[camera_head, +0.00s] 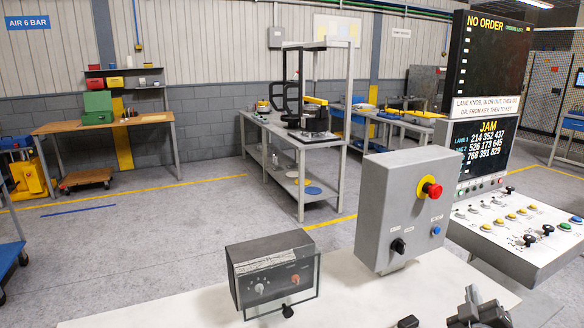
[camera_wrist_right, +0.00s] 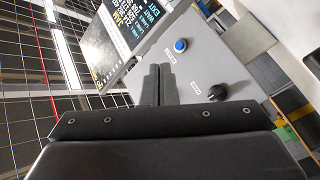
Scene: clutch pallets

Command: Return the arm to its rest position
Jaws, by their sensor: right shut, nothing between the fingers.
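My right gripper (camera_head: 474,302) shows at the bottom edge of the head view, low in front of the grey control box (camera_head: 398,205). In the right wrist view its two dark fingers (camera_wrist_right: 157,84) are together and hold nothing. They point toward the face of the grey box, with the blue button (camera_wrist_right: 180,45) and black knob (camera_wrist_right: 217,92) beyond them. I cannot tell the exact gap to the box. Most of my right arm is outside the head view. My left gripper is not in view.
A small dark box with a clear cover (camera_head: 274,273) stands on the white bench (camera_head: 190,308). A red emergency button (camera_head: 431,189) sticks out of the grey box. A sloped panel (camera_head: 515,225) with knobs and buttons stands at right, below screens (camera_head: 487,145).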

